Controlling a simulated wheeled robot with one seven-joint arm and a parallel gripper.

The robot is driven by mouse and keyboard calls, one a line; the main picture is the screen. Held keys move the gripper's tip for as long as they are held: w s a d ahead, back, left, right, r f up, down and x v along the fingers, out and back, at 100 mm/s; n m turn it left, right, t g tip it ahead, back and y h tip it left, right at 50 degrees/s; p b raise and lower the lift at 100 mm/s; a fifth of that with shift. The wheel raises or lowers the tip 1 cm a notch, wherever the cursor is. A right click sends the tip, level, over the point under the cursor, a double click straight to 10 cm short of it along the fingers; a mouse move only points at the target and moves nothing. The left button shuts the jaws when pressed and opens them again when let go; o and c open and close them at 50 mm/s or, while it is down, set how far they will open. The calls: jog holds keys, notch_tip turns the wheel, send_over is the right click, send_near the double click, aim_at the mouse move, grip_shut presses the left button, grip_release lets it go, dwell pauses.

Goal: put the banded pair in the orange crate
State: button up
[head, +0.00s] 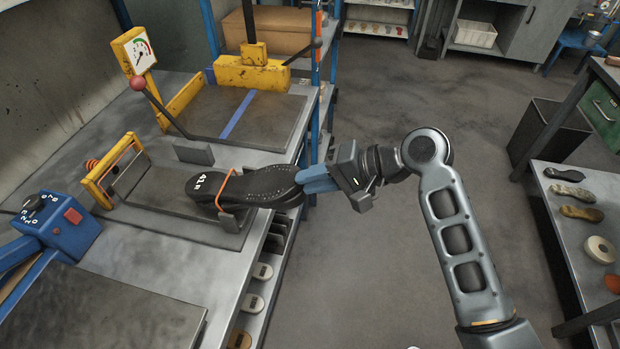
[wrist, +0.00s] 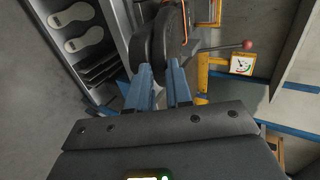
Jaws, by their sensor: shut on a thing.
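The banded pair (head: 255,189) is two dark soles stacked together with an orange band around them and "41 R" in white on top. It lies at the edge of the grey bench, its left part over a dark plate and its right end out past the edge. My gripper (head: 308,180) is shut on that right end with its blue fingers. In the wrist view the fingers (wrist: 159,88) close on the end of the pair (wrist: 165,40), and the orange band shows at the top. I see no orange crate in either view.
A yellow frame (head: 100,180) stands left of the pair, and a yellow press (head: 250,75) with a lever is behind it. Small upright brackets stand on the bench. Open floor (head: 385,260) lies to the right. A table with loose soles (head: 565,173) is at far right.

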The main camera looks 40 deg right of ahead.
grip_shut()
jog(key=shift+r, duration=0.15)
jog(key=shift+r, duration=2.9)
